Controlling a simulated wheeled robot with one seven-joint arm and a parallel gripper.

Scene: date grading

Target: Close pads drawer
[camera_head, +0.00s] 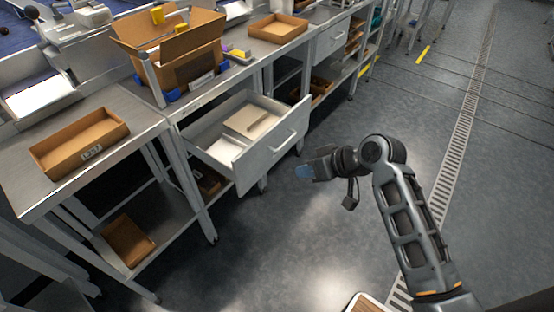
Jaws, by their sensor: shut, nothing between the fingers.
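The pads drawer (247,160) is a light grey drawer under the workbench, pulled well out into the aisle. Its front panel carries a bar handle (284,142). Inside lie flat pale pads (251,121) and a white sheet-like stack (224,151).
A cardboard tray (50,160) sits on the left bench, and an open cardboard box (185,72) stands above the drawer. A second drawer (331,39) further back looks shut. A lower shelf holds a brown box (128,240). The grey floor (300,245) around my arm is clear.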

